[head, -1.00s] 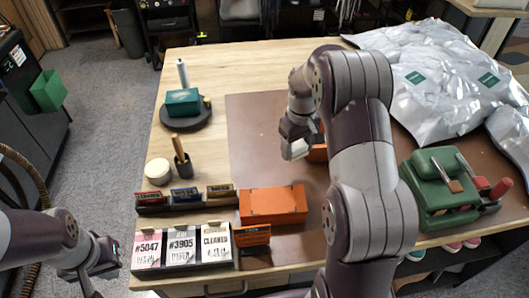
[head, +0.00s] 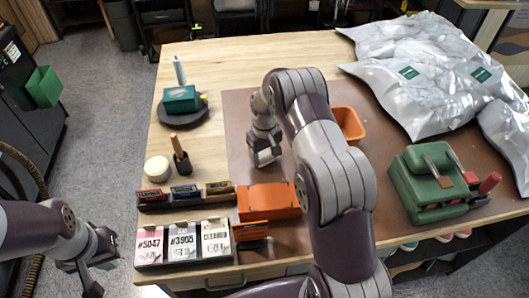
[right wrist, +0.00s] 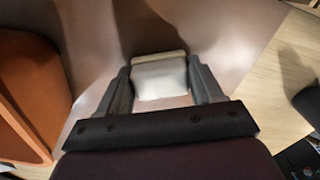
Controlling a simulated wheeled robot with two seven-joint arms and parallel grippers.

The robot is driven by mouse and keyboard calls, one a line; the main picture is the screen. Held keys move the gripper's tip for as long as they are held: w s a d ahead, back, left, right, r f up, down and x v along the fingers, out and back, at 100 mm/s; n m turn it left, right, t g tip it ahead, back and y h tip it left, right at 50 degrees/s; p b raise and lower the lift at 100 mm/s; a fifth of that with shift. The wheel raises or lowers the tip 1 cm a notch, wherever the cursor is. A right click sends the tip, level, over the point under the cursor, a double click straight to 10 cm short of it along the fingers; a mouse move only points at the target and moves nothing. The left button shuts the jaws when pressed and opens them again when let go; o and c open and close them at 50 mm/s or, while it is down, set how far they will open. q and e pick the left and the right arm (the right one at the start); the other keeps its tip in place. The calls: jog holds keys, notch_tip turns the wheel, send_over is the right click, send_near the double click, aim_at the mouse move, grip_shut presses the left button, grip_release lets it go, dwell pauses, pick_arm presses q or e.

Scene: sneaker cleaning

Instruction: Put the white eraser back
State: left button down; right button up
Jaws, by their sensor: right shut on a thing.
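The white eraser (right wrist: 160,80) shows in the right wrist view as a pale block with a tan edge strip, between the two fingers of my right gripper (right wrist: 160,90). The gripper is shut on it. In the head view my right gripper (head: 265,158) is over the brown mat (head: 240,118), left of the orange bin (head: 349,124); the eraser is too small there to make out clearly. My left gripper (head: 92,275) is off the table at the lower left, empty, with its fingers apart.
An orange box (head: 268,202), a row of small dark boxes (head: 185,195) and labelled cartons (head: 183,245) stand along the near edge. A brush cup (head: 182,162) and round white tin (head: 157,168) are left. A green device (head: 425,185) and silver bags (head: 430,80) are right.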

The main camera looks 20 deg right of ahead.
jog(key=shift+s, duration=0.1)
jog(key=o, duration=0.6)
jog(key=shift+f, duration=0.1)
jog(key=o, duration=0.4)
